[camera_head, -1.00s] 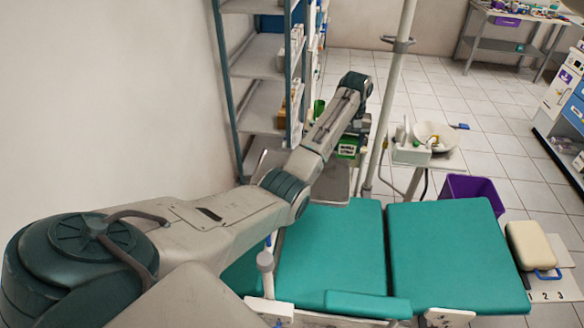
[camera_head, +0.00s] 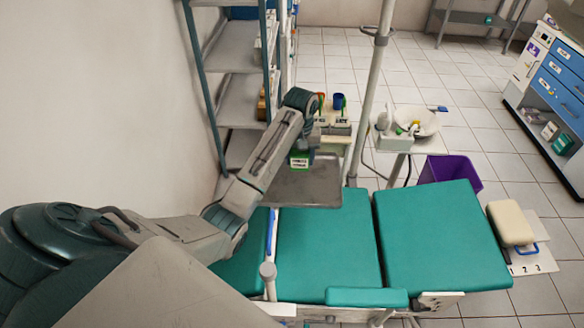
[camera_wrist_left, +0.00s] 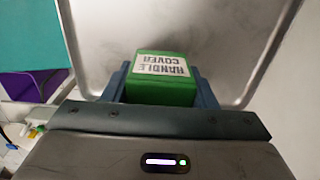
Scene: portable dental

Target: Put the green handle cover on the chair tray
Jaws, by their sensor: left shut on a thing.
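The green handle cover (camera_head: 299,160) is a small green block with a white label, and the label reads HANDLE COVER in the left wrist view (camera_wrist_left: 163,68). My left gripper (camera_head: 301,150) is shut on it, with a blue-grey finger on each side in the left wrist view. The chair tray (camera_head: 312,188) is a grey metal tray with a raised rim, beside the teal chair. The cover is over the tray's back left part in the head view. Whether it touches the tray cannot be told. In the left wrist view, the tray (camera_wrist_left: 222,50) lies behind the cover. My right gripper is not in view.
The teal chair (camera_head: 325,240) fills the front middle. A pole (camera_head: 370,95) stands right of the tray, and a grey shelf rack (camera_head: 235,95) stands left. A small stand with a white bowl (camera_head: 418,120) and a purple bin (camera_head: 450,170) are farther right. The visible tray surface looks empty.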

